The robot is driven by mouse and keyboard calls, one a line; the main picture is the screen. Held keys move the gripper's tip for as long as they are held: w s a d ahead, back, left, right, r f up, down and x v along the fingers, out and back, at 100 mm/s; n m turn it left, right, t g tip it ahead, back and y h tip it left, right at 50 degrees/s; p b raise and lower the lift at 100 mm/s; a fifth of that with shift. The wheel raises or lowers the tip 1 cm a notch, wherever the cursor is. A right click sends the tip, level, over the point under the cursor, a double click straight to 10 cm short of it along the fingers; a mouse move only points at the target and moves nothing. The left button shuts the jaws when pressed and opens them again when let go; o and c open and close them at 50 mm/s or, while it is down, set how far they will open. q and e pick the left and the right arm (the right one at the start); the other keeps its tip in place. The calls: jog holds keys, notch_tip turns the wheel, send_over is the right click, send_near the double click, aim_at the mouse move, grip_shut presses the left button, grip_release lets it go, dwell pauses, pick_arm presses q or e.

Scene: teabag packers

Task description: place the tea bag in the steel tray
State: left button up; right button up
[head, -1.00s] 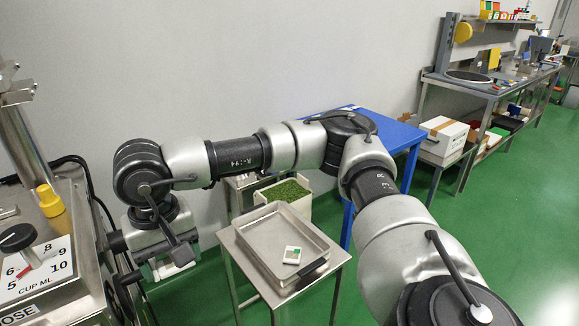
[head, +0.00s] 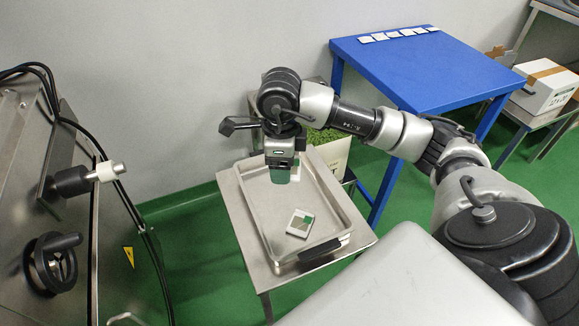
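The steel tray (head: 335,192) is a shallow rectangular pan on a small steel stand. One flat white tea bag with a green corner (head: 300,223) lies in its near part. My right gripper (head: 281,172) points down over the far left part of the tray. A small greenish piece, seemingly a second tea bag (head: 280,176), shows between its fingertips, above the tray floor. The gripper body hides most of the fingers and the upper part of this piece. My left gripper is out of view.
A dark handle (head: 320,250) lies at the tray's near rim. A white bin of green leaves (head: 328,145) stands behind the tray. A blue table (head: 420,70) with several white packets is at the back. A steel machine (head: 60,200) with a handwheel stands at left.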

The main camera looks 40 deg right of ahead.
jog(key=s+d+f+m+b, duration=0.2)
jog(key=d+f+m, duration=0.3)
jog(key=f+m, duration=0.15)
jog(key=m, duration=0.2)
send_near(290, 198)
jog(key=shift+n, duration=0.25)
jog(key=w+f, duration=0.1)
jog(key=w, duration=0.1)
jog(key=w+f, duration=0.1)
jog(key=w, duration=0.1)
jog(key=w+f, duration=0.1)
jog(key=w, duration=0.1)
jog(key=shift+w+d+f, duration=0.1)
jog(key=shift+w+d, duration=0.1)
jog(key=shift+w, duration=0.1)
notch_tip(290, 198, down, 4)
jog(key=shift+f, duration=0.1)
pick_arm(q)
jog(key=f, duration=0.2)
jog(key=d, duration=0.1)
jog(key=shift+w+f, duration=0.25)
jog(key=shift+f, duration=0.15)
pick_arm(e)
jog(key=shift+f, duration=0.15)
jog(key=o, duration=0.9)
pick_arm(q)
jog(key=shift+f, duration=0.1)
